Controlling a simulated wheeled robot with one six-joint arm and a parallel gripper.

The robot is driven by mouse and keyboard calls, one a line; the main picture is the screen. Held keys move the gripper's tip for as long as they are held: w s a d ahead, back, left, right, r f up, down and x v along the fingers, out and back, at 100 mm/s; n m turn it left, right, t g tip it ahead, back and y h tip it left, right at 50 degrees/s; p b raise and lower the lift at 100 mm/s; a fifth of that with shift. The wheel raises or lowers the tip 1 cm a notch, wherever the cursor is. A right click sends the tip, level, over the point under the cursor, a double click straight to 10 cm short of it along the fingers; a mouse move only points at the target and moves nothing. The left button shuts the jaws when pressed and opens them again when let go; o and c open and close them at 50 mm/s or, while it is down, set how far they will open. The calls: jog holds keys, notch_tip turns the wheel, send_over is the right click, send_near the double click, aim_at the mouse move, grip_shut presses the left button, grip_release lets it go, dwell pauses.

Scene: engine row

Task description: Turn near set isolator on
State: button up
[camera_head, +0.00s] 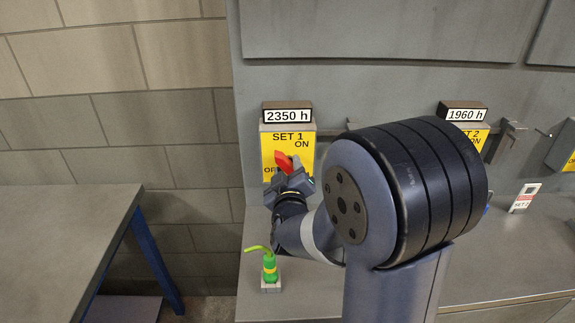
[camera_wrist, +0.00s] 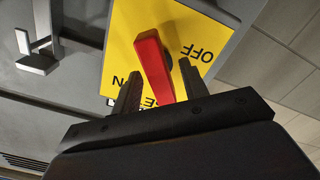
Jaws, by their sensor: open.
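The SET 1 isolator (camera_head: 306,155) is a yellow plate with a red handle (camera_head: 284,162) and the words ON at upper right and OFF at lower left. My gripper (camera_head: 289,182) is open at the plate, just below the handle in the head view. In the wrist view, where the lettering is upside down, the yellow plate (camera_wrist: 118,55) fills the middle. The red handle (camera_wrist: 152,62) lies between the two apart fingers of my gripper (camera_wrist: 160,85). The handle is tilted and points at neither word clearly. I cannot tell whether a finger touches it.
An hour counter (camera_head: 287,115) reading 2350 h sits above the plate. A SET 2 plate (camera_head: 480,137) under a 1960 h counter (camera_head: 464,114) is partly behind my arm. A green object (camera_head: 269,267) stands on the ledge below. A grey table (camera_head: 60,230) is at left.

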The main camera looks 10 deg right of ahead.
jog(key=shift+w+d, duration=0.1)
jog(key=shift+w, duration=0.35)
jog(key=c, duration=0.7)
jog(key=shift+c, duration=0.2)
jog(key=shift+f+m+b, duration=0.1)
jog(key=shift+m+b, duration=0.2)
jog(key=shift+b, duration=0.15)
jog(key=m+b, duration=0.2)
jog(key=b, duration=0.1)
jog(key=shift+f+m+b, duration=0.1)
jog(key=shift+m+b, duration=0.2)
jog(key=shift+b, duration=0.05)
jog(key=m+b, duration=0.4)
jog(key=shift+d+r, duration=0.1)
jog(key=shift+r, duration=0.1)
jog(key=shift+m, duration=0.3)
